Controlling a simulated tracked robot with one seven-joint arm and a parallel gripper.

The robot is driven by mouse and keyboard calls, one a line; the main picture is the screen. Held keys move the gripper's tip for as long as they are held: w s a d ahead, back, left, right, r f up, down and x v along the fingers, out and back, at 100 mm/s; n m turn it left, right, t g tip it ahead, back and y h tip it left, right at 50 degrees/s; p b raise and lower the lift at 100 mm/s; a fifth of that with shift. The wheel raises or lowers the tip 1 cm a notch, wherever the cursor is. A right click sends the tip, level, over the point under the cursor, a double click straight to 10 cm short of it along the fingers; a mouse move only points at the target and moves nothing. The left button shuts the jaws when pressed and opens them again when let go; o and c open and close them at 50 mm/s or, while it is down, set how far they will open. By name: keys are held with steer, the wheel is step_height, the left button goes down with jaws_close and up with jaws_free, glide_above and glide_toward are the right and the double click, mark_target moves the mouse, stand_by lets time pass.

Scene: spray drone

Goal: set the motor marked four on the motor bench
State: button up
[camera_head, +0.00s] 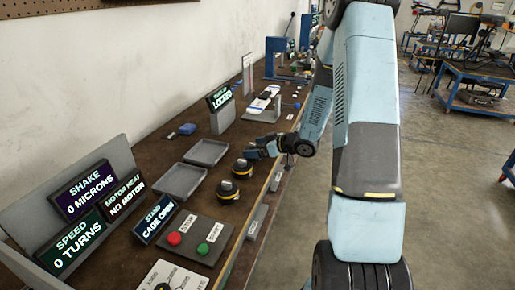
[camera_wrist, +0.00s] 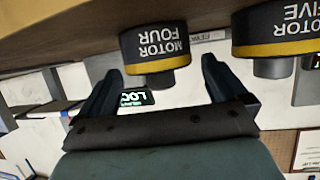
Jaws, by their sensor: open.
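The motor marked four (camera_wrist: 155,46), a black cylinder with a yellow band, appears upside down in the wrist view between my finger tips' directions. It appears to be the farther of two motors (camera_head: 242,168) on the bench in the head view. My gripper (camera_head: 262,149) is open and close beside it; its fingers (camera_wrist: 158,84) show in the wrist view with nothing held. The motor bench area has displays reading "NO MOTOR" (camera_head: 125,195) and "CAGE OPEN" (camera_head: 155,218).
The motor marked five (camera_wrist: 281,36) stands beside motor four; it is the nearer one (camera_head: 228,190). Two grey trays (camera_head: 207,152) lie behind them. A panel with red and green buttons (camera_head: 195,236) is nearer. A sign reading "LOCKED" (camera_head: 219,98) stands farther along.

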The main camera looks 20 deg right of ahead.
steer(key=v, duration=1.2)
steer(key=s+d+r+m+t+h, duration=0.1)
steer(key=d+r+m+h, duration=0.15)
steer(key=r+h, duration=0.5)
steer(key=s+d+r+m+h, duration=0.1)
steer(key=r+m+h, duration=0.25)
steer(key=r, duration=0.65)
steer(key=s+a+r+m+g, duration=0.1)
steer(key=s+a, duration=0.2)
steer(key=s, duration=0.5)
steer(key=s+a+r+m+g+y, duration=0.1)
steer(key=s+a, duration=0.3)
steer(key=s, duration=0.5)
steer(key=s+a+r+m+g, duration=0.1)
steer(key=s+a+r+g, duration=0.1)
steer(key=s, duration=0.6)
steer(key=shift+s+a+r+g, duration=0.2)
steer(key=shift+a+r+g, duration=0.25)
steer(key=shift+a, duration=0.55)
